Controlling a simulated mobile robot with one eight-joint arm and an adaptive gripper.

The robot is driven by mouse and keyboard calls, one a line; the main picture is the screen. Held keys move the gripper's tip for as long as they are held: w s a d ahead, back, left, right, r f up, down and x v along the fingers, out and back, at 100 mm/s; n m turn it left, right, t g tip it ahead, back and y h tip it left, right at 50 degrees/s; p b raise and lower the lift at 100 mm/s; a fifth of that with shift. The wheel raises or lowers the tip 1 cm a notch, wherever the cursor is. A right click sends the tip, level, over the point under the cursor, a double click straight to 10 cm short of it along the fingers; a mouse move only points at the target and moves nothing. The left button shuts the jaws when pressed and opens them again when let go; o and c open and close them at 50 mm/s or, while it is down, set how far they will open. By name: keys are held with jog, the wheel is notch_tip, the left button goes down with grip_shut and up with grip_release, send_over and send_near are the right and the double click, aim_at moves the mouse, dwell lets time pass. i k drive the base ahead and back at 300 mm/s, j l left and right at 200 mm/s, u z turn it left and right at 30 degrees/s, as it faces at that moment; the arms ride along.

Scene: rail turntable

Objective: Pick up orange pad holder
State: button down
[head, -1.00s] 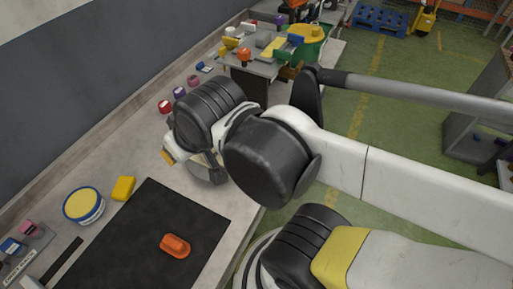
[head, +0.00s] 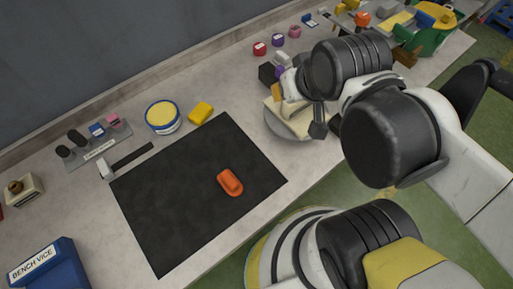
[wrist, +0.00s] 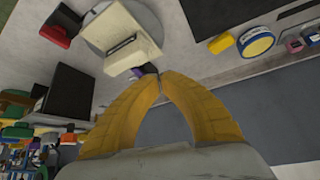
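The orange pad holder (head: 230,182) lies on the black mat (head: 165,215) on the workbench in the head view, right of the mat's middle. It does not show in the wrist view, where only part of the dark mat (wrist: 225,14) is visible at the top. My gripper (wrist: 161,75) has yellow fingers whose tips meet, with nothing seen between them. In the head view my gripper is mostly hidden behind my wrist, up and right of the pad holder and well apart from it.
A round grey turntable (head: 283,128) with a pale block stands right of the mat. A blue-rimmed yellow tub (head: 162,117) and a yellow block (head: 201,112) sit behind the mat. A blue bench vice box (head: 50,268) is front left. The mat around the pad holder is clear.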

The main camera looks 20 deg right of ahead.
aim_at(229, 181)
jog(key=k+j+z, duration=0.45)
jog(key=k, duration=0.3)
jog(key=j, duration=0.1)
